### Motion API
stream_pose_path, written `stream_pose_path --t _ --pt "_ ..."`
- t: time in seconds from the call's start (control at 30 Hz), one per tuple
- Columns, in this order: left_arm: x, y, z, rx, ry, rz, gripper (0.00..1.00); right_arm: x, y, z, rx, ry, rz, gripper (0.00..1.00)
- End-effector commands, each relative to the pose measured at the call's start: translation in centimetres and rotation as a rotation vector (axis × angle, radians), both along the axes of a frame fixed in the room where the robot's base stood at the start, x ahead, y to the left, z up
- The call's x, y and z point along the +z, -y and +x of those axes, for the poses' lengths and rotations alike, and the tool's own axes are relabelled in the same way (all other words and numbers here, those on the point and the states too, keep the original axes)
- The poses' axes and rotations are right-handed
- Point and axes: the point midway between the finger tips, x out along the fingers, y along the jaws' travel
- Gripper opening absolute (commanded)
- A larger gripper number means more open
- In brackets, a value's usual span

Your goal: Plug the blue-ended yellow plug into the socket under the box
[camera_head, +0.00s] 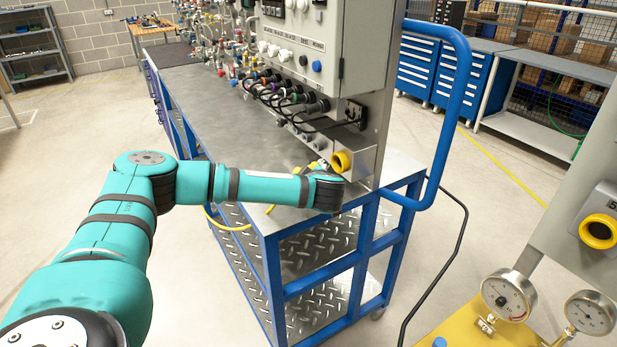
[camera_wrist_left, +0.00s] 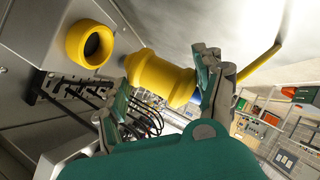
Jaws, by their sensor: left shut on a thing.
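In the left wrist view the yellow plug (camera_wrist_left: 158,76) lies between the two fingers of my left gripper (camera_wrist_left: 165,80), which is shut on it. A little blue (camera_wrist_left: 195,99) shows at its end beside the right finger. The round yellow socket (camera_wrist_left: 90,44) is up and left of the plug, apart from it, its dark hole open. In the head view the socket (camera_head: 341,161) sits low on the grey box (camera_head: 328,55). My left wrist is just below it and hides most of the gripper and plug. My right gripper is not in view.
A yellow cable (camera_head: 236,226) hangs at the near side of the blue-framed cart (camera_head: 268,262). Several black cables and connectors (camera_head: 285,95) line the box's lower front. A blue tube handle (camera_head: 452,110) stands right of the box. Another panel with gauges (camera_head: 509,295) is at the right.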

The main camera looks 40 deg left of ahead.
Motion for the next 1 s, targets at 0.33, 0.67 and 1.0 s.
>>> stream_pose_path --t 0.33,0.67,1.0 --pt "0.1 1.3 3.0 -0.001 0.0 0.001 0.14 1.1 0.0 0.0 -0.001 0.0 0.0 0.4" --pt "0.1 1.9 4.4 -0.001 0.0 0.0 0.14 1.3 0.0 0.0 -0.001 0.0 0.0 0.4" --pt "0.1 1.9 4.5 -0.001 0.002 -0.001 0.14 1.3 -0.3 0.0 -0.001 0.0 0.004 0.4"
